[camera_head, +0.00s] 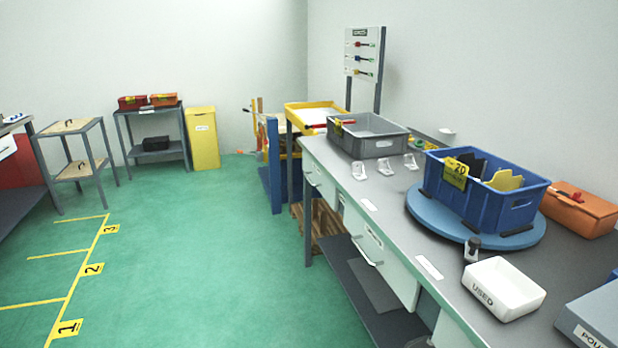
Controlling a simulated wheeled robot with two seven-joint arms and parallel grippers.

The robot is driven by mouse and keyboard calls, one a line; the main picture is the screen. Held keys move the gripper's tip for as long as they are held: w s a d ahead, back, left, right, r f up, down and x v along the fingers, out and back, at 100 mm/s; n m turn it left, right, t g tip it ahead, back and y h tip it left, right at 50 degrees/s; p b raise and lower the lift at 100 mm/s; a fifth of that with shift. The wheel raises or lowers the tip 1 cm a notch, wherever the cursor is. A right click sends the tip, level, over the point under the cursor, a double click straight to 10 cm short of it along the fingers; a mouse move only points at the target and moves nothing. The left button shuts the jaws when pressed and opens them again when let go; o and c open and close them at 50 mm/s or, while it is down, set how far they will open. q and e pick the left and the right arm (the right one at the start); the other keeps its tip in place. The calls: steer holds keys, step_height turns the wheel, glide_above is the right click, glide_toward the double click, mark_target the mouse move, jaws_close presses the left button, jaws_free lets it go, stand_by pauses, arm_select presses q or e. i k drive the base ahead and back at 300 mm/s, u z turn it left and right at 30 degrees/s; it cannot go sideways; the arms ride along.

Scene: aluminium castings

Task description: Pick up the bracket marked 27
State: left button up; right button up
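Three small pale metal pieces that look like brackets stand in a row on the grey workbench (432,225): a left one (358,171), a middle one (385,167) and a right one (410,162). They stand in front of the grey crate (372,146). Any numbers on them are too small to read, so I cannot tell which is marked 27. Neither of my grippers shows in the head view.
A blue crate (482,206) with a yellow tag stands on a round blue turntable (425,205). A white tray (503,288) labelled USED, a small dark-topped bottle (472,248) and an orange case (580,212) share the bench. The green floor (200,260) on the left is open.

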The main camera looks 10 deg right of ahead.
mark_target(409, 164)
steer(key=u, duration=0.15)
steer(key=k, duration=0.5)
steer(key=u, duration=0.65)
steer(key=i, duration=2.75)
steer(key=z, duration=1.35)
steer(key=i, duration=1.55)
steer(key=z, duration=2)
steer(key=i, duration=0.5)
steer(key=z, duration=0.3)
